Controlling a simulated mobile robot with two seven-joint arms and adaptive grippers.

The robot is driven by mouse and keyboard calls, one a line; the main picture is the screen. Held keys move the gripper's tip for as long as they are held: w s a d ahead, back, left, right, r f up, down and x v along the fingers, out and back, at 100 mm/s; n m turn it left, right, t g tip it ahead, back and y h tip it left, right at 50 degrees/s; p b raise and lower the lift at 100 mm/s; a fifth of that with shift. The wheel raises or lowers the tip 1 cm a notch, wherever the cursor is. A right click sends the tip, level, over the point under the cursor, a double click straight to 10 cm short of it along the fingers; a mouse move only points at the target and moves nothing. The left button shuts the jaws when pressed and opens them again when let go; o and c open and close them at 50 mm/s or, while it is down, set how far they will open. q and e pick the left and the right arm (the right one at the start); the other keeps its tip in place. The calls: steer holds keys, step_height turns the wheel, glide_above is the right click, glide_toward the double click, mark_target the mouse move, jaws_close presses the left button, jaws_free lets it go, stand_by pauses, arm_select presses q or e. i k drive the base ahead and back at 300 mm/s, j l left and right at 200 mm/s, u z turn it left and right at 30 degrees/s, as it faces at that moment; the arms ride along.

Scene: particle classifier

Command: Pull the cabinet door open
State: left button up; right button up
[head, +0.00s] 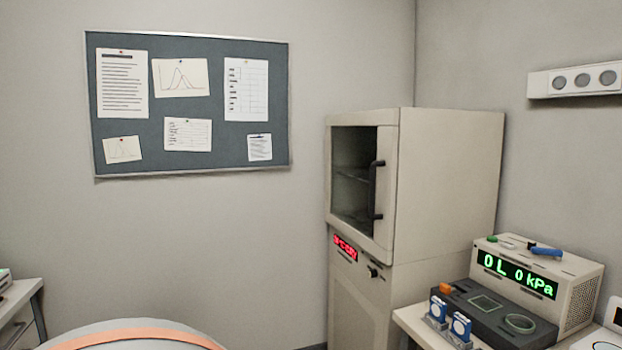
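The tall beige cabinet (446,180) stands against the back wall, right of the middle in the head view. Its upper door (387,150) has a dark glass window (352,178) and a black vertical bar handle (375,190) on its right side. The door looks shut against the cabinet body. A shelf shows faintly behind the glass. A red lit display (345,248) and a small dark knob or lock (373,272) sit below the door. Neither of my grippers is in the head view.
A bench (408,318) at right front holds a device with a green display (517,274), a dark tray-like block (490,312) and small blue-and-white items (460,326). A rounded grey surface with an orange band (135,336) is at the bottom left. Drawers (18,325) stand far left.

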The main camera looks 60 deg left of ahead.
mark_target(387, 121)
steer(key=u, duration=1.5)
